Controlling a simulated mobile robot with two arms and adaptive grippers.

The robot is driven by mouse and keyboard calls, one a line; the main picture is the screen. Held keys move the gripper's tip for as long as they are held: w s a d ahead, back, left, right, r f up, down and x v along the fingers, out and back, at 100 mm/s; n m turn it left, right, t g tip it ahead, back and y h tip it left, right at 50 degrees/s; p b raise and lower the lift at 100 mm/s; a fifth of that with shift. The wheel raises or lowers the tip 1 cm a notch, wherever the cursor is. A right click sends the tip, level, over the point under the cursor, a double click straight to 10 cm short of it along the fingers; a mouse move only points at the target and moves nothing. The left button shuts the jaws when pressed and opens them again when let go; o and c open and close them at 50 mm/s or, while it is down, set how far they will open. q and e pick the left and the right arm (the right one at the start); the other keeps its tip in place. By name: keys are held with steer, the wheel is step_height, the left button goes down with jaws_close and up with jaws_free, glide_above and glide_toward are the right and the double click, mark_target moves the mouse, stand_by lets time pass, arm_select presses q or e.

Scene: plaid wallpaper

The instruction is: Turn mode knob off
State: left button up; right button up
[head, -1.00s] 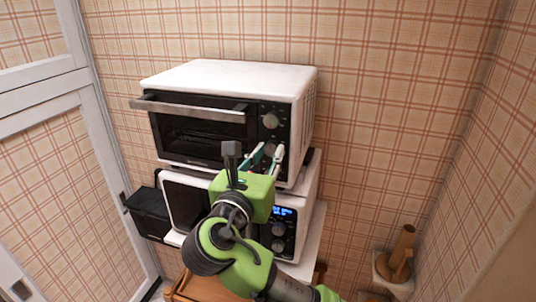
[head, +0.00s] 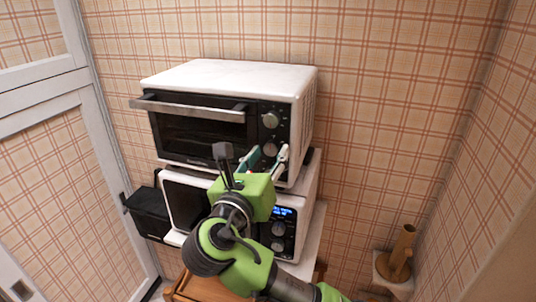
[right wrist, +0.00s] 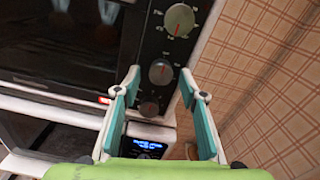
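The toaster oven (head: 235,75) has a black control panel (head: 283,114) with a column of round knobs. In the head view, the top knob (head: 270,120) and a middle knob (head: 270,149) show. In the right wrist view, the top knob (right wrist: 179,20), middle knob (right wrist: 160,72) and bottom knob (right wrist: 150,106) show. I cannot tell which is the mode knob; labels are too small. My right gripper (head: 270,150) is open, its green-and-white fingers apart in front of the panel. In the right wrist view, the middle knob appears between the fingertips; contact is unclear. My left gripper is out of view.
A white microwave (head: 304,203) with a lit blue display stands beneath the oven. The oven's long door handle (head: 190,108) sticks out at the left. Plaid walls stand behind and at right, with a brown object (head: 402,250) low at right.

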steer(key=shift+s+r, duration=0.1)
steer(key=shift+r, duration=0.05)
steer(key=v, duration=1.1)
steer(key=shift+s, duration=0.35)
steer(key=shift+a, duration=0.15)
